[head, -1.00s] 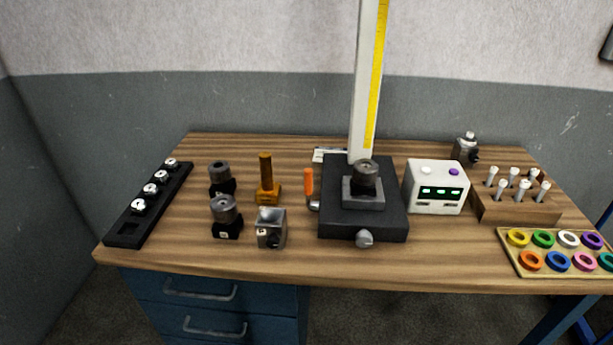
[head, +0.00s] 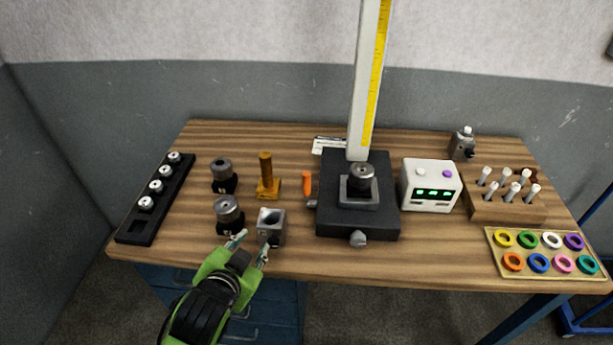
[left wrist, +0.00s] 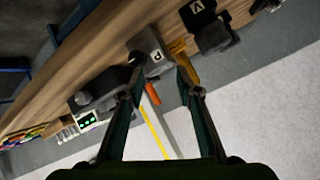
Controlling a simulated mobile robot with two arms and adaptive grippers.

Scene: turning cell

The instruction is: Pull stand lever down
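The test stand has a dark base (head: 333,222) and a tall pale column with a yellow scale (head: 367,90). Its lever with an orange handle (head: 307,183) stands upright at the left side of the base. In the left wrist view the orange handle (left wrist: 153,93) shows between my fingers, farther off. My left gripper (head: 250,247) is open and empty at the table's front edge, in front of the grey metal block (head: 271,226) and short of the lever. The right gripper is not in view.
Dark round fixtures (head: 228,212) and an amber post (head: 266,175) stand left of the lever. A white display box (head: 431,186), a wooden pin block (head: 505,208) and a ring tray (head: 492,260) are to the right. A black rack (head: 136,228) lies far left.

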